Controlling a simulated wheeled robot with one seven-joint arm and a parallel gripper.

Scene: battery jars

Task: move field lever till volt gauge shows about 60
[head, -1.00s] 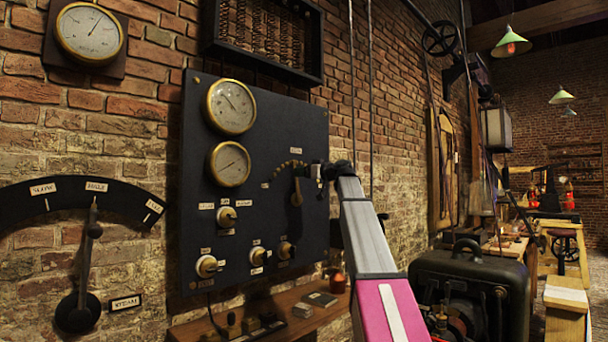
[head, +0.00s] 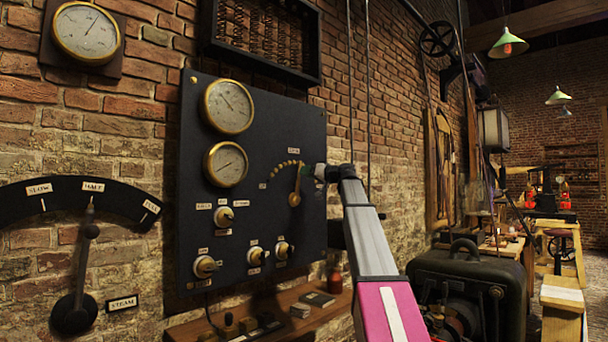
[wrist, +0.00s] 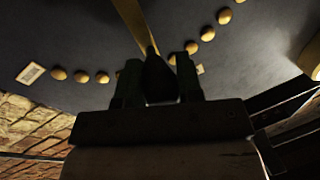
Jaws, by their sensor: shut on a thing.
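The field lever (head: 296,186) is a brass arm on the dark panel (head: 265,235), pointing nearly straight up beside an arc of brass studs. My gripper (head: 319,172) is at the lever's upper end. In the wrist view, my gripper (wrist: 158,78) has its two fingers on either side of a dark handle (wrist: 154,68), shut on it; the brass arm runs up from there. Two brass-rimmed gauges, an upper one (head: 229,105) and a lower one (head: 226,164), sit left of the lever. Their numbers are too small to read, and I cannot tell which shows volts.
Several knobs (head: 225,215) sit low on the panel. A wooden shelf (head: 270,330) with small items is below. A steam lever (head: 82,265) and a wall gauge (head: 87,32) are at left. A dark machine (head: 465,285) stands right of my arm.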

